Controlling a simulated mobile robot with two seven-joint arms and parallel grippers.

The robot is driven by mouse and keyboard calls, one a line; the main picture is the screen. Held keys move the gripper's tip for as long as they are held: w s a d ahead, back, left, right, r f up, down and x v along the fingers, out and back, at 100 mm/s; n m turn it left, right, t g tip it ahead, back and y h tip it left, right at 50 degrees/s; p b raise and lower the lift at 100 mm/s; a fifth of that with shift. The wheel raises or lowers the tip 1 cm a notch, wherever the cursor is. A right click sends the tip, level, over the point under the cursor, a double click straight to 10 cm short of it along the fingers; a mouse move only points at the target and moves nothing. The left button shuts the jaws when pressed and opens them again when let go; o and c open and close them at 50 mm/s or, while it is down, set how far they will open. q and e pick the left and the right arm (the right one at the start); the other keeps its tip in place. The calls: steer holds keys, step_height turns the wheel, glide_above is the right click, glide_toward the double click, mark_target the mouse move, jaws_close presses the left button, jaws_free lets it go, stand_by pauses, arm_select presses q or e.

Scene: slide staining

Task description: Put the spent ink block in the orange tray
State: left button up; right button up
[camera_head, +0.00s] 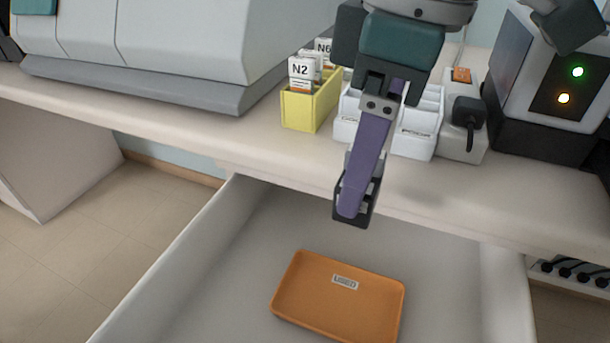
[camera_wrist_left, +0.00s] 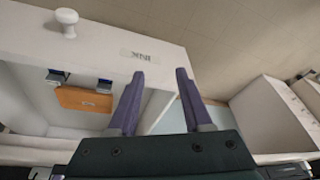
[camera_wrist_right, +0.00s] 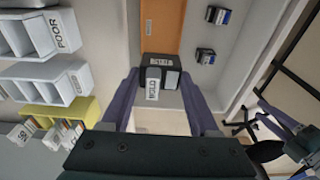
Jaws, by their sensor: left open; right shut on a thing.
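The orange tray (camera_head: 338,297), with a white label at its far edge, lies inside the open white drawer (camera_head: 215,245). It also shows in the left wrist view (camera_wrist_left: 84,98) and at the top of the right wrist view (camera_wrist_right: 161,22). My right gripper (camera_head: 358,200) is shut on a dark block (camera_wrist_right: 160,78) with white labels, held above the drawer, beyond the tray's far edge. In the head view the fingers hide most of the block. My left gripper (camera_wrist_left: 158,88) is open and empty, and is not clearly visible in the head view.
Two small dark-and-blue blocks (camera_wrist_right: 218,15) (camera_wrist_right: 205,55) sit in the drawer beside the tray. The drawer front carries a knob (camera_wrist_left: 67,22).

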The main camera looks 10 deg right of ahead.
step_height(320, 180, down, 16)
steer(key=b, duration=0.4)
steer(key=shift+r, duration=0.25)
steer(key=shift+a+f+b, duration=0.1)
steer(key=shift+f+b, duration=0.8)
steer(key=shift+f, duration=1.3)
steer(key=shift+f, duration=0.2)
steer(key=o, duration=1.4)
steer(key=shift+c, duration=0.2)
